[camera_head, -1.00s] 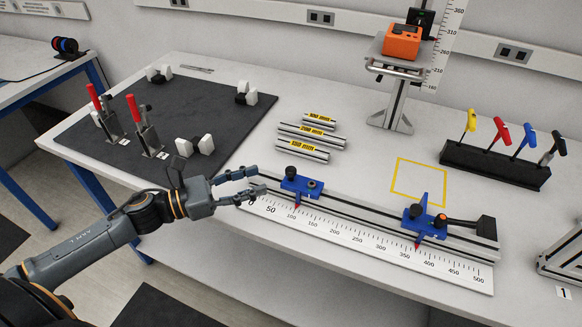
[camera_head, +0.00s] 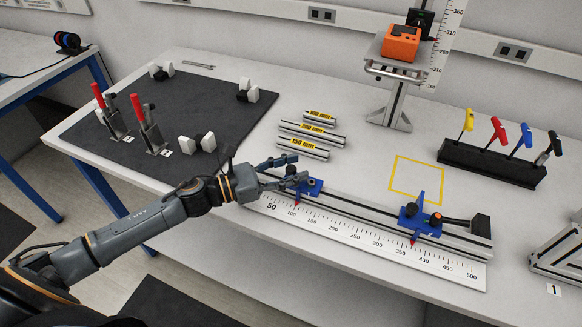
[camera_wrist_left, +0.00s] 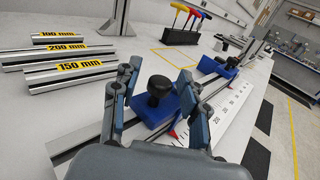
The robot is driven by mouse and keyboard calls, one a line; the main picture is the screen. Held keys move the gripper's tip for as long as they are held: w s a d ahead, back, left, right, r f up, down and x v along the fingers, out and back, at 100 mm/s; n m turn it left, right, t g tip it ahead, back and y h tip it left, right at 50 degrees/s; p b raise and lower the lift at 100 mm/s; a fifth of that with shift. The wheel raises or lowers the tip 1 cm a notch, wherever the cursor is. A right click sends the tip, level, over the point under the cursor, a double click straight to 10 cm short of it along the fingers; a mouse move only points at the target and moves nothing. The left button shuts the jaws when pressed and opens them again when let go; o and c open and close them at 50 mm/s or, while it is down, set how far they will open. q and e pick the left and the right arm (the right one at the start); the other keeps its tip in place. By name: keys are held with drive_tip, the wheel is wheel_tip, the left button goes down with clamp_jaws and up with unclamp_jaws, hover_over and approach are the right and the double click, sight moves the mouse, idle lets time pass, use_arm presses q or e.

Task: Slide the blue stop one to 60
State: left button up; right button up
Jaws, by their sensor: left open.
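The near blue stop (camera_head: 311,188) sits on the rail (camera_head: 352,207) with its red pointer close to the 100 mark of the white scale (camera_head: 342,236). In the left wrist view this stop (camera_wrist_left: 152,113) shows a black knob on top. My left gripper (camera_head: 300,168) is open, with its fingers on either side of the stop and knob; whether they touch it cannot be told. A second blue stop (camera_head: 420,219), with an upright fin, sits farther right on the rail, its pointer between 350 and 400. My right gripper is not in view.
Several labelled metal bars (camera_head: 311,133) lie behind the rail. A yellow outlined square (camera_head: 416,180) is empty. A rack of coloured hex keys (camera_head: 490,164) stands at the right. A dark mat (camera_head: 190,115) with red-handled clamps lies at the left.

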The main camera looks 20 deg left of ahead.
use_arm(q)
drive_tip(key=c, duration=0.7)
clamp_jaws()
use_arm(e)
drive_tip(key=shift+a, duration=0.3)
use_arm(q)
drive_tip(key=shift+w+a+f, duration=0.1)
drive_tip(key=shift+a+f, duration=0.05)
drive_tip(key=shift+a, duration=0.1)
drive_tip(key=a+b, duration=0.2)
drive_tip(key=a, duration=0.1)
drive_tip(key=shift+a+b, duration=0.15)
drive_tip(key=shift+b, duration=0.2)
drive_tip(key=shift+a, duration=0.15)
drive_tip(key=o, duration=0.6)
unclamp_jaws()
drive_tip(key=shift+c, duration=0.2)
drive_tip(key=shift+o, duration=0.7)
drive_tip(key=shift+r, duration=0.2)
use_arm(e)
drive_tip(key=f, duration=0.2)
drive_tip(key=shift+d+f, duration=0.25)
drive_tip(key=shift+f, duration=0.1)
